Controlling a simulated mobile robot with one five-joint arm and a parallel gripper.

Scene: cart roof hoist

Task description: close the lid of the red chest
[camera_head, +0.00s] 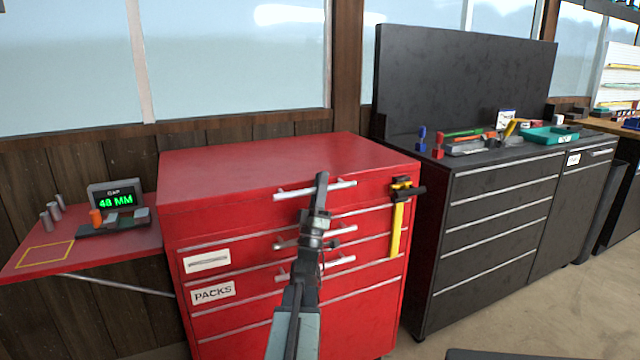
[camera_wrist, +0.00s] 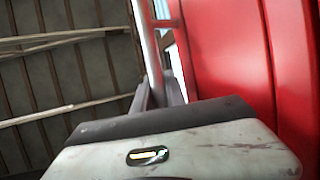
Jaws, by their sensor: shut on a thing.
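The red chest (camera_head: 230,270) stands against the wall in the head view, with its side also in the wrist view (camera_wrist: 225,50). Its lid (camera_head: 260,160) lies flat on top, and I see no open gap under its front edge. A pale bar handle (camera_head: 290,192) runs across the lid's front. My gripper (camera_head: 321,182) is at this handle, shut on it. In the wrist view the handle (camera_wrist: 147,45) runs up from between the fingers of my gripper (camera_wrist: 158,92). The fingers partly hide where they hold it.
A red side shelf (camera_head: 80,238) with a "48 MM" display (camera_head: 115,198) is on the left. A yellow tool with a black head (camera_head: 397,225) hangs at the chest's right front. A black cabinet (camera_head: 490,215) stands close on the right.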

